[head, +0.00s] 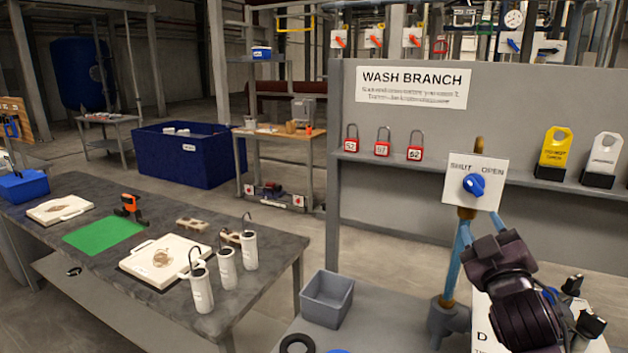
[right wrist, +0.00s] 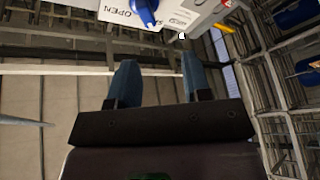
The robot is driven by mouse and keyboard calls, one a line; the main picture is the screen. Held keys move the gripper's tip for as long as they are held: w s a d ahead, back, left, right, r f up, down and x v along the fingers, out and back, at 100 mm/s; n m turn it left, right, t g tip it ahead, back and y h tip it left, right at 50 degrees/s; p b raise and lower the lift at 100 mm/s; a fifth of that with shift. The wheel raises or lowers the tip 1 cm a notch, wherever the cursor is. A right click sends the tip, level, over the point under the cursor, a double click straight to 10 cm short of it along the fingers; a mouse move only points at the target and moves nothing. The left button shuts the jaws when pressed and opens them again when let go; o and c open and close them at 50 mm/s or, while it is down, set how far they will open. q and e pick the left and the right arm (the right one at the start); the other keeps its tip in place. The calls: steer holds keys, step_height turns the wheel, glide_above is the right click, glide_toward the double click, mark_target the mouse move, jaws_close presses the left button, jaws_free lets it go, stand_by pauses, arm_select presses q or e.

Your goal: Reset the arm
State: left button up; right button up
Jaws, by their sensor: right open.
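My right gripper (head: 481,226) is at the lower right of the head view, with its two blue fingers pointing up and apart. It is empty. It is just below a white SHUT/OPEN plate (head: 487,169) with a blue knob (head: 473,185), and I see no contact with the knob. In the right wrist view the open fingers (right wrist: 160,82) have nothing between them. The blue knob (right wrist: 145,10) and the plate (right wrist: 118,13) are at the top edge there, beyond the fingertips. My left gripper is not in view.
A grey panel (head: 400,122) behind the plate has a shelf with red padlocks (head: 382,148), a yellow tag (head: 554,150) and a white tag (head: 604,158). A grey bin (head: 327,298) stands left of my right arm. A dark table (head: 60,200) with white canisters (head: 227,268) is at left.

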steer(key=s+a+f+m+g+y+b, duration=0.1)
steer(key=s+a+f+m+g+y, duration=0.15)
steer(key=f, duration=0.95)
steer(key=s+a+f+m+g+y, duration=0.1)
steer(key=s+f+g, duration=0.15)
steer(key=f, duration=1.05)
steer(key=s+a+f+m+g+b, duration=0.1)
steer(key=s+f+g, duration=0.3)
steer(key=s+f, duration=1.4)
steer(key=shift+a+m, duration=0.2)
steer(key=shift+m, duration=0.35)
